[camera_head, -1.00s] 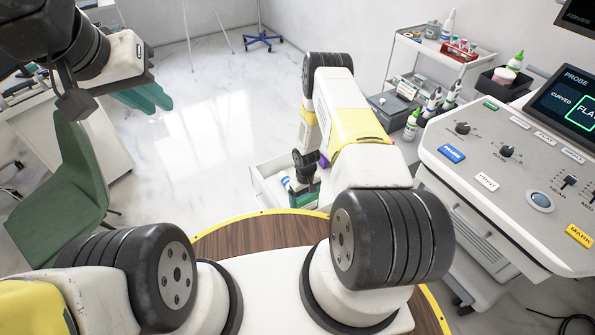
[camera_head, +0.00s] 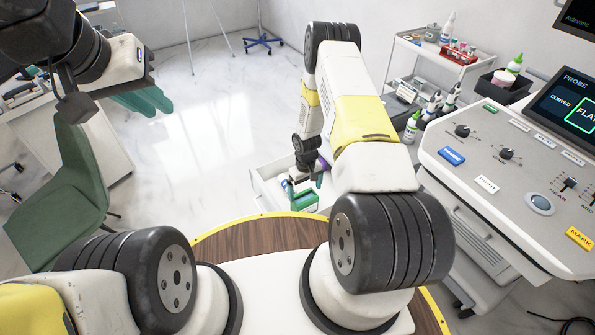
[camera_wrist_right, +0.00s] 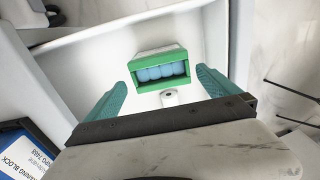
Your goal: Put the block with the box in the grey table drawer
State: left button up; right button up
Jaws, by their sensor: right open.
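A green block (camera_wrist_right: 161,56) with a row of light-blue rounded pieces in its open face lies in a white drawer (camera_wrist_right: 85,52). It also shows in the head view (camera_head: 303,203). My right gripper (camera_wrist_right: 160,82) is open and empty above the drawer, its two green fingers on either side of the block in the picture, with no visible contact. A dark-blue box (camera_wrist_right: 28,150) with a white label ending in "BLOCK" shows at the lower left of the right wrist view, partly cut off. My left gripper (camera_head: 146,98) is at the upper left of the head view, far from the drawer; its opening is unclear.
A small light round piece (camera_wrist_right: 168,97) lies near the block. The control console (camera_head: 500,170) stands close on the right, with a white cart (camera_head: 425,48) behind it. A green chair (camera_head: 62,190) is at the left. The floor between is clear.

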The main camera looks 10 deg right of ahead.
notch_tip(320, 180, up, 5)
notch_tip(320, 180, up, 32)
jog(key=f+m+t, duration=0.1)
jog(key=m+t, duration=0.1)
jog(key=t, duration=0.1)
send_over(305, 199)
jog(key=s+r+t+y, duration=0.1)
jog(key=s+r, duration=0.9)
jog(key=r, duration=0.6)
jog(key=s+a+r+t, duration=0.1)
jog(key=s+r, duration=0.1)
jog(key=s, duration=0.5)
jog(key=s+a+r+m+t+y, duration=0.1)
jog(key=s+r, duration=0.2)
jog(key=s, duration=0.4)
jog(key=shift+a+r, duration=0.15)
jog(key=shift+r, duration=0.2)
jog(key=shift+s, duration=0.1)
